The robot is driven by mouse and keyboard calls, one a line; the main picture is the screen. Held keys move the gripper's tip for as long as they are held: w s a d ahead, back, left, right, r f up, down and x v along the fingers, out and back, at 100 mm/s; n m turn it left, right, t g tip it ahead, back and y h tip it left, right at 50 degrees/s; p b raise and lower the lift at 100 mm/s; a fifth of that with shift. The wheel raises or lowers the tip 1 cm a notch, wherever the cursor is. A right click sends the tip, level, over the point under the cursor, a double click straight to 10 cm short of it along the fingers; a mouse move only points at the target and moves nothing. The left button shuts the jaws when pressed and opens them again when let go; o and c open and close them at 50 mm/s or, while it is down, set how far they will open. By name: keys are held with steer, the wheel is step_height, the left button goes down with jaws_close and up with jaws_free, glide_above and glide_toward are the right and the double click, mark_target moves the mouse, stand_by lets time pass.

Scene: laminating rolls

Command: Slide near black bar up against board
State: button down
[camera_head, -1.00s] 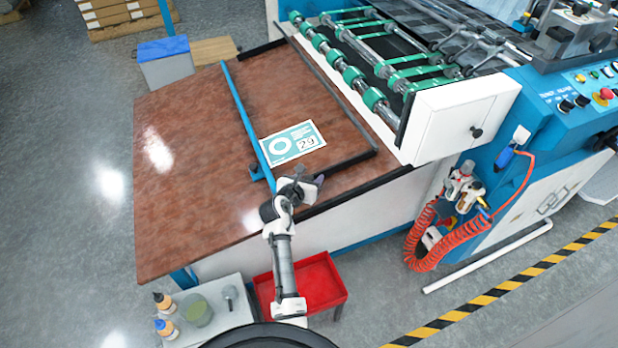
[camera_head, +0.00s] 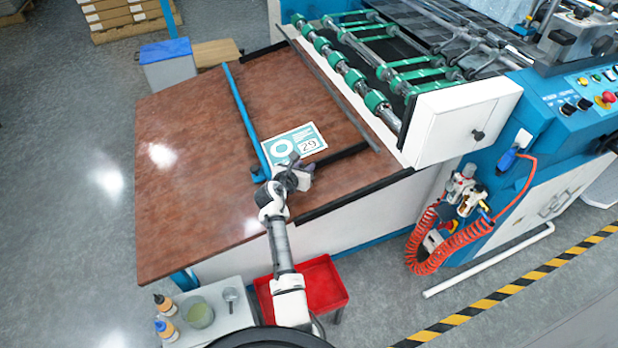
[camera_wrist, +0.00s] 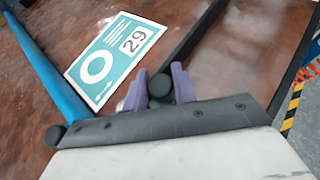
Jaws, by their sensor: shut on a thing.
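The board is a white and teal printed panel marked 29 (camera_head: 294,145), flat on the brown table; it also shows in the wrist view (camera_wrist: 115,60). The near black bar (camera_head: 345,156) lies on the table on the board's near right side. In the wrist view the bar (camera_wrist: 195,32) runs away from my fingers, with a strip of bare table between it and the board. My gripper (camera_head: 297,172) is at the bar's near left end. Its purple fingers (camera_wrist: 165,88) are shut on a round black knob (camera_wrist: 160,87) there.
A blue bar (camera_head: 245,115) lies along the board's left side, close to my gripper. A long thin dark bar (camera_head: 335,95) runs beside the green rollers (camera_head: 352,78). A black strip (camera_head: 365,192) edges the table. The table's left half (camera_head: 185,150) is clear.

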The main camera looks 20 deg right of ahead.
steer(key=w+b, duration=0.1)
steer(key=w, duration=0.5)
steer(key=shift+a+f, duration=0.1)
steer(key=shift+f, duration=0.05)
steer(key=c, duration=1.1)
jaws_free()
steer(key=shift+c, duration=0.2)
steer(key=v, duration=1.3)
steer(key=shift+s+a+r, duration=0.2)
steer(key=shift+a+r, duration=0.05)
steer(key=shift+a, duration=0.05)
